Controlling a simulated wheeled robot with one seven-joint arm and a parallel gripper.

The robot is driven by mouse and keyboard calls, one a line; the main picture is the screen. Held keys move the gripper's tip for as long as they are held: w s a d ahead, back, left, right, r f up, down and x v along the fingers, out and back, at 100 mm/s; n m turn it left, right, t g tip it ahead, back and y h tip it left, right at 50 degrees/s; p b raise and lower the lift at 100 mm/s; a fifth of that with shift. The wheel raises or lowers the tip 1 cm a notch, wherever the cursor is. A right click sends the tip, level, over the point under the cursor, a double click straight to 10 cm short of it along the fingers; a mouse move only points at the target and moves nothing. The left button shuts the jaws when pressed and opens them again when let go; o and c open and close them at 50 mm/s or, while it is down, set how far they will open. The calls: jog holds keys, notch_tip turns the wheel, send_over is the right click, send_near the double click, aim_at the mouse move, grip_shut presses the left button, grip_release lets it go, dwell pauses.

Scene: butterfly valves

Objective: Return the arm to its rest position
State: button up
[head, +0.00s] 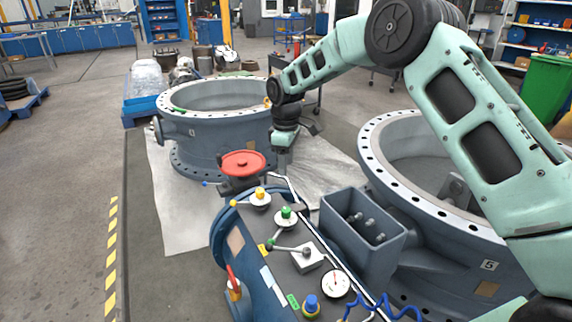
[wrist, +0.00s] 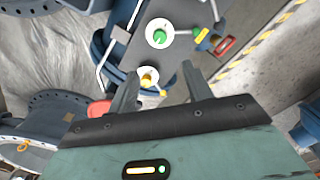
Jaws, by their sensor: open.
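My pale green arm (head: 470,110) reaches in from the right and bends down over the middle of the scene. My gripper (head: 281,168) hangs at its end, pointing down, above the far end of the control panel (head: 268,232) and right of the red handwheel (head: 243,163). In the wrist view my gripper (wrist: 160,78) has its two fingers apart, with nothing held between them. A yellow knob (wrist: 149,77) and a green knob (wrist: 159,37) show beyond the fingertips. The exact gap between fingers and panel cannot be told.
A large flanged valve body (head: 215,125) stands behind, and another (head: 400,140) stands at right beneath my arm. A grey open box (head: 362,225) with levers sits beside the panel. A green bin (head: 548,88) stands far right. The floor at left (head: 70,190) is clear.

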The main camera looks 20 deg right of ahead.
jog(key=s+a+r+m+y+p, duration=0.1)
jog(key=s+a+r+p, duration=0.2)
jog(key=s+a+r, duration=0.5)
jog(key=s+a+r+p, duration=0.25)
jog(key=s+r, duration=0.45)
jog(key=s, duration=0.5)
jog(key=s+d+r+m+p, duration=0.1)
jog(key=s+d+r+p, duration=0.1)
jog(key=s, duration=1)
jog(key=s+d+r+m+p, duration=0.1)
jog(key=s+d+r+p, duration=0.1)
jog(key=s, duration=1)
jog(key=shift+d+m+p, duration=0.2)
jog(key=shift+m+p, duration=0.2)
jog(key=shift+p, duration=0.3)
jog(key=shift+r, duration=0.15)
